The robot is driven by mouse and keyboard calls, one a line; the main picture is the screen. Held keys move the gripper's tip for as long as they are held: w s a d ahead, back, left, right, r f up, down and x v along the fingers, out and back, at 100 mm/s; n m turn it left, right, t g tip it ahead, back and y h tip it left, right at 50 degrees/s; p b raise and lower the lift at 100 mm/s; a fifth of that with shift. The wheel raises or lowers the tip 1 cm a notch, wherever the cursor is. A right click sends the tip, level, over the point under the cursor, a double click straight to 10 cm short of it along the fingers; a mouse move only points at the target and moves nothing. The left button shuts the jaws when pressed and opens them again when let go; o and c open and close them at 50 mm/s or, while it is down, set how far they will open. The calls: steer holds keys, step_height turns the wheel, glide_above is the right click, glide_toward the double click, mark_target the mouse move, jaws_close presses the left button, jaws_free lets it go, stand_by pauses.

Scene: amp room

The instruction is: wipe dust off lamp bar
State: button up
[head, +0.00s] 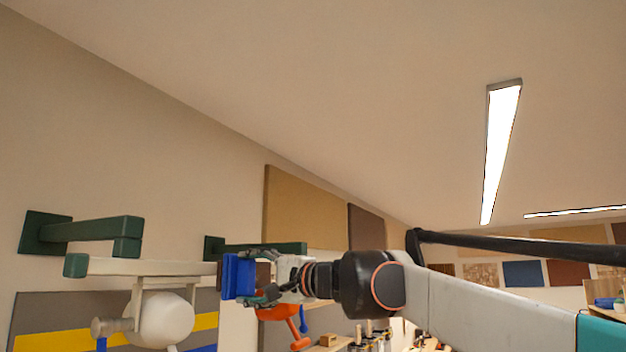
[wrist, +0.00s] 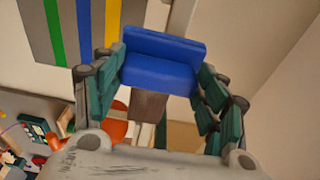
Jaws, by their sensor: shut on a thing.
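A pale lamp bar (head: 150,267) runs along the wall between two dark green brackets, with a round white lamp (head: 166,320) hanging from it. My gripper (head: 256,278) is shut on a blue block-shaped wiper (head: 237,277) near the bar's right part. In the wrist view, the fingers hold the blue wiper (wrist: 160,65) from both sides. The bar (wrist: 181,17) passes behind the wiper there, and a grey-brown patch (wrist: 147,106) shows just below it; I cannot tell whether this is dust. Whether the wiper touches the bar is unclear.
Green bracket arms (head: 95,231) jut out above the bar at left, and another bracket arm (head: 265,248) is just above my gripper. An orange lamp (head: 287,312) hangs below my gripper. Wall panels (head: 305,205) stand behind. The space near the ceiling is clear.

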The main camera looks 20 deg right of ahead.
steer(key=shift+x, duration=0.75)
stand_by(0.3)
steer(key=shift+w+d+p, duration=0.2)
steer(key=shift+w+d, duration=0.2)
steer(key=shift+d, duration=0.25)
steer(key=shift+w+d+p, duration=0.2)
steer(key=shift+w+d, duration=0.2)
steer(key=shift+d, duration=0.2)
steer(key=w+d+p, duration=0.1)
steer(key=w+d, duration=0.3)
steer(key=d, duration=0.1)
steer(key=shift+w+d+p, duration=0.3)
steer(key=shift+w+d, duration=0.1)
steer(key=shift+d, duration=0.2)
steer(key=shift+w+d+p, duration=0.3)
steer(key=shift+w+d, duration=0.15)
steer(key=shift+d, duration=0.15)
steer(key=shift+a, duration=0.1)
